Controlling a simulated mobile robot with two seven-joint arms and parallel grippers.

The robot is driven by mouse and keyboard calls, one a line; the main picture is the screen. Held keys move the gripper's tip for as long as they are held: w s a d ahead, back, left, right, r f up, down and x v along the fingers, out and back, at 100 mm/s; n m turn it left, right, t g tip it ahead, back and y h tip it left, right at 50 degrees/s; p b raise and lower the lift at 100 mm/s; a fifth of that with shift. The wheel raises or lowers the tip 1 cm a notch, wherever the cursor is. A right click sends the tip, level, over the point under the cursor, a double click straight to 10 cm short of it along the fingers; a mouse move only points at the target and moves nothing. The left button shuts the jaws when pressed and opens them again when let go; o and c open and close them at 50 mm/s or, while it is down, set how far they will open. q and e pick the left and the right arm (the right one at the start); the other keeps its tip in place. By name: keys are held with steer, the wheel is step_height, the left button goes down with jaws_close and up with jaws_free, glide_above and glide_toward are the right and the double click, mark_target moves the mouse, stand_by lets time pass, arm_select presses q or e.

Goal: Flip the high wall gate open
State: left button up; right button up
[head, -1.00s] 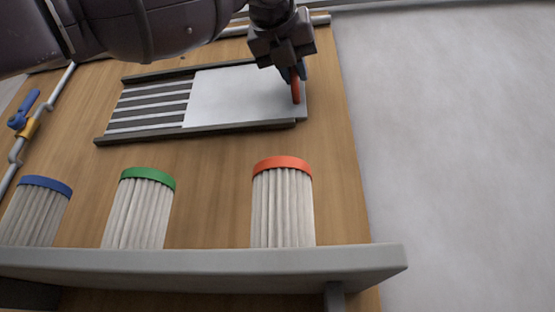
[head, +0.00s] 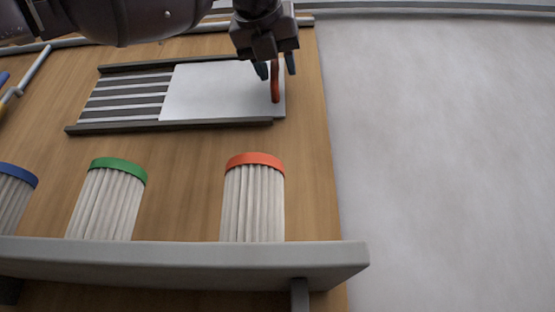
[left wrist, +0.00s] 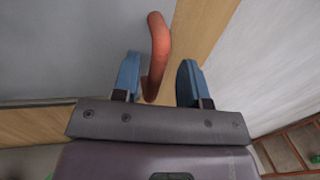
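A white panel (head: 215,95) sits between two dark rails on the wooden wall, beside a row of grey slats (head: 125,95). An upright red handle (head: 275,92) stands at the panel's right end. My left gripper (head: 277,68) is open at the handle's upper part. In the left wrist view the red handle (left wrist: 158,50) shows between the spread blue fingers (left wrist: 158,80), with gaps on both sides. At the left edge of the head view, a blue lever (head: 4,77) and a yellow part (head: 8,98) on a pipe are cut off. My right gripper is not in view.
Below the panel hang pleated bags with a red collar (head: 255,160), a green collar (head: 120,167) and a blue collar (head: 18,174). A grey ledge (head: 190,262) runs in front of them. The pale area right of the wooden board is clear.

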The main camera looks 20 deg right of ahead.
arm_select(q)
steer(key=b+v, duration=0.2)
steer(key=v, duration=0.8)
stand_by(0.4)
